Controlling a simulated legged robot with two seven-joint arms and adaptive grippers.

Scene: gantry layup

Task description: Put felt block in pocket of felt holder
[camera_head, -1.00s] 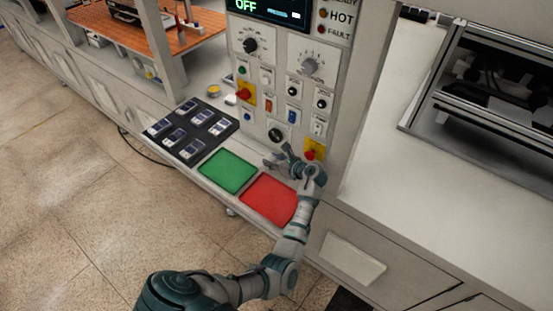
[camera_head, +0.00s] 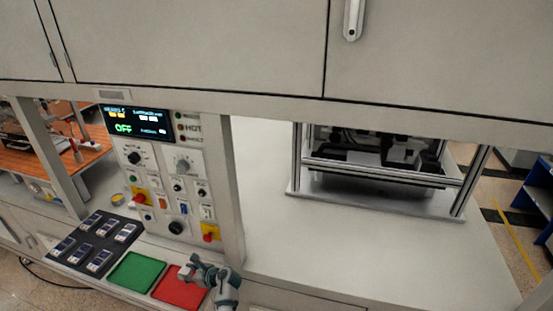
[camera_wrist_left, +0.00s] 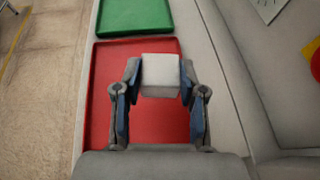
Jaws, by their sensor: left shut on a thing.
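A pale grey-white block (camera_wrist_left: 160,72), which I take as the felt block, is between the fingertips of my left gripper (camera_wrist_left: 160,82) in the left wrist view. The gripper is shut on it, with the red tray behind and below. Whether the block touches the tray I cannot tell. In the head view my left gripper (camera_head: 188,271) is over the red tray (camera_head: 168,296), and the block is small and unclear there. I cannot surely pick out a felt holder; a black rack (camera_head: 76,256) with several small blue-and-white items in it lies at the left. My right gripper is not in view.
A green tray (camera_head: 135,271) lies between the red tray and the rack. A control panel (camera_head: 172,180) with knobs and a display rises behind them. A metal-framed machine (camera_head: 375,170) stands on the bench (camera_head: 340,240) at the right, with bare bench before it.

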